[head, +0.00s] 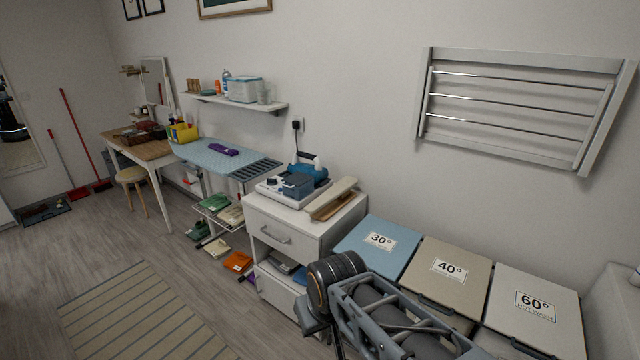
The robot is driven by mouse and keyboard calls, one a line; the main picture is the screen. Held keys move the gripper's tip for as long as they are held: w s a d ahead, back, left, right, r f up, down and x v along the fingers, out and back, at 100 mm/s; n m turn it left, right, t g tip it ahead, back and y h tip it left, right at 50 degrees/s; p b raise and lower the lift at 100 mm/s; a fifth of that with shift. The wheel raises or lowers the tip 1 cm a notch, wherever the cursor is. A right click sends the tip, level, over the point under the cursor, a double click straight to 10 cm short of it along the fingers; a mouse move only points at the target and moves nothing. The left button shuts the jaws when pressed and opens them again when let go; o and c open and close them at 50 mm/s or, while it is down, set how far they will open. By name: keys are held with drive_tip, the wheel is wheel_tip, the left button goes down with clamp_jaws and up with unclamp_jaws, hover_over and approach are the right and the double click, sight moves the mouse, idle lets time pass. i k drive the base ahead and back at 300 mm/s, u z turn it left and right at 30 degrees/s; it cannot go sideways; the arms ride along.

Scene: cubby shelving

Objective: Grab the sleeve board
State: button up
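The sleeve board is most likely the narrow, beige-topped board (335,196) lying on the right part of the white drawer cabinet's top, beside the steam iron station. It has a pale padded upper face and a brown wooden lower part. It lies at a slant and nothing holds it. My arm shows at the bottom, to the right of and in front of the cabinet, with a dark joint nearest the drawers. I cannot make out gripper fingers; that end seems out of view. My arm is apart from the board in the picture.
The iron station (292,187) stands close left of the board on the cabinet (284,226). Lidded bins marked 30° (377,240), 40° (449,268) and 60° (535,305) stand to the right. A blue ironing board (207,157) is left. Floor by the striped rug (145,315) is clear.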

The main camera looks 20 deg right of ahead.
sight(326, 205)
drive_tip(key=u, duration=0.45)
drive_tip(key=i, duration=1.9)
drive_tip(key=z, duration=2.4)
drive_tip(key=i, duration=0.45)
drive_tip(key=u, duration=0.7)
